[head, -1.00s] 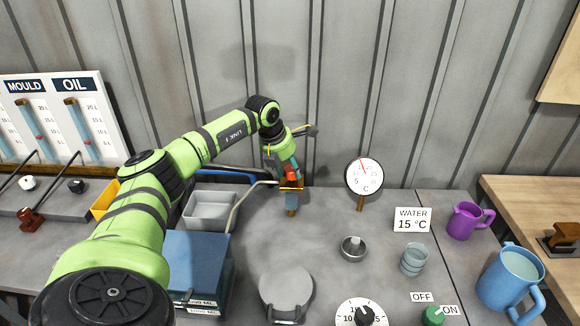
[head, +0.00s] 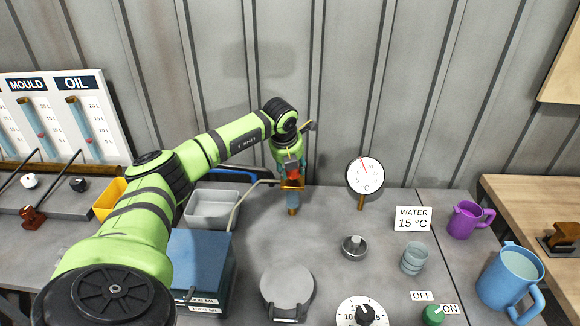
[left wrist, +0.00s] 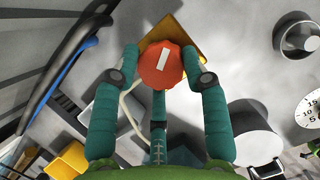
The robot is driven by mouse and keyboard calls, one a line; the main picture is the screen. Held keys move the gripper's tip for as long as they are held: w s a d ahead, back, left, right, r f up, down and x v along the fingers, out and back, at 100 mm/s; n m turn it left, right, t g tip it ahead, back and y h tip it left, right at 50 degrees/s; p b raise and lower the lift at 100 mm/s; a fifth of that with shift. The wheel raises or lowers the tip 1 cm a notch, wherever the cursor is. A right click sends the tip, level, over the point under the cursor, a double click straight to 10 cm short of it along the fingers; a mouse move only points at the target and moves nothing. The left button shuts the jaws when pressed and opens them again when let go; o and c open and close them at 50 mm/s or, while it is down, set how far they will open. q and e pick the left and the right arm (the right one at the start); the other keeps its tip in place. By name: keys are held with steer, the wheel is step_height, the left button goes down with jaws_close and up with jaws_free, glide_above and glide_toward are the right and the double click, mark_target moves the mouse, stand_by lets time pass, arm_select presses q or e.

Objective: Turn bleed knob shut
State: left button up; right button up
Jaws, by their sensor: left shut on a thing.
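The bleed knob is a red, scalloped knob with a white bar mark (left wrist: 162,66); it also shows small in the head view (head: 292,172). My left gripper (left wrist: 163,62) is shut on the knob, one teal finger on each side. It comes at the knob from above; in the head view the gripper (head: 291,168) partly hides it. My right gripper is in neither view.
A dial gauge (head: 365,177) stands right of the post. A grey tray (head: 212,209) and a blue box (head: 200,262) are on the left. A round grey lid (head: 287,287) lies in front.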

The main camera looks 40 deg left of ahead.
arm_select(q)
steer(key=n, duration=0.2)
steer(key=n+y+b, duration=0.1)
steer(key=n, duration=0.1)
steer(key=n+g+y, duration=0.1)
steer(key=n, duration=0.1)
steer(key=shift+w+d+r+b, duration=0.25)
steer(key=shift+w+r+b, duration=0.05)
steer(key=shift+w, duration=0.1)
steer(key=n+g, duration=0.1)
steer(key=n, duration=0.2)
steer(key=shift+n+y+b, duration=0.3)
steer(key=shift+n+b, duration=0.05)
steer(key=shift+n, duration=0.05)
steer(key=shift+a+n+g, duration=0.1)
steer(key=shift+n+g, duration=0.6)
steer(key=shift+n, duration=0.4)
steer(key=o, duration=1.1)
steer(key=shift+a+f, duration=0.1)
steer(key=shift+f, duration=0.05)
